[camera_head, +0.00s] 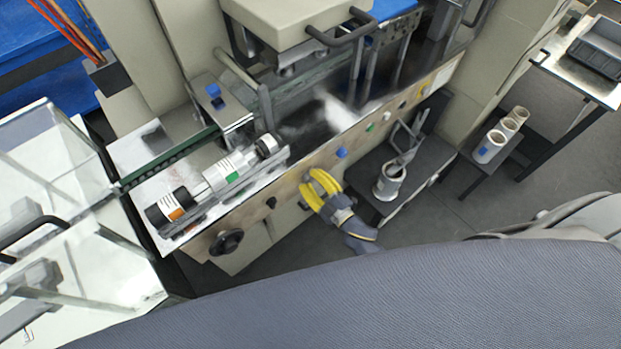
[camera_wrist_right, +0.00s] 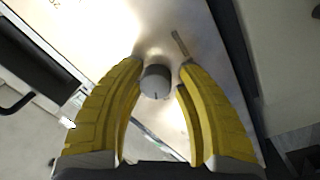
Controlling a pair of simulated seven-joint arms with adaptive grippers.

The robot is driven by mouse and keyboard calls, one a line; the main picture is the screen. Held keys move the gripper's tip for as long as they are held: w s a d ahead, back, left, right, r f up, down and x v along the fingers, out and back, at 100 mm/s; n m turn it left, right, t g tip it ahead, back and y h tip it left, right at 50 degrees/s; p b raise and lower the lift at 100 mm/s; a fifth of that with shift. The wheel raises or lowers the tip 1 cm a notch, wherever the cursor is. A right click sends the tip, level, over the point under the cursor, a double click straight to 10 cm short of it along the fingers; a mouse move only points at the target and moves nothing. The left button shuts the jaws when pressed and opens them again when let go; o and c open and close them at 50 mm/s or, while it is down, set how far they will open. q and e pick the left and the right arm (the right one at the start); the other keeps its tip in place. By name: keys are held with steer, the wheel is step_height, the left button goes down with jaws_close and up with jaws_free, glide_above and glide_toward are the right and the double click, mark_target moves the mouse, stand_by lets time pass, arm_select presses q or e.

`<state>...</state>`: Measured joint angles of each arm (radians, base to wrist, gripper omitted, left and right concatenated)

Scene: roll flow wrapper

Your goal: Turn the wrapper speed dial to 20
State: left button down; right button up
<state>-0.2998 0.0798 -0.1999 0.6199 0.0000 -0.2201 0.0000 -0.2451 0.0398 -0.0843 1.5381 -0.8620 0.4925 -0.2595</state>
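A round grey dial (camera_wrist_right: 155,80) with a short dark mark shows in the right wrist view, on the metal front panel (camera_wrist_right: 95,30). The yellow fingers of my right gripper (camera_wrist_right: 162,68) are open, one on each side of the dial. A narrow gap shows on the right; I cannot tell whether the left finger touches it. No readable scale numbers show around the dial. In the head view my right gripper (camera_head: 315,186) is at the machine's front panel (camera_head: 292,187), and the dial there is hidden behind it. My left gripper is not in view.
On the same panel are a black handwheel (camera_head: 226,241), a black knob (camera_head: 271,202), a blue button (camera_head: 341,153) and a green button (camera_head: 370,127). A low dark shelf with a white cup (camera_head: 390,181) of tools stands to the right of my gripper.

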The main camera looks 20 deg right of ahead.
steer(key=o, duration=0.4)
steer(key=shift+r, duration=0.25)
steer(key=v, duration=1.2)
steer(key=shift+f, duration=0.15)
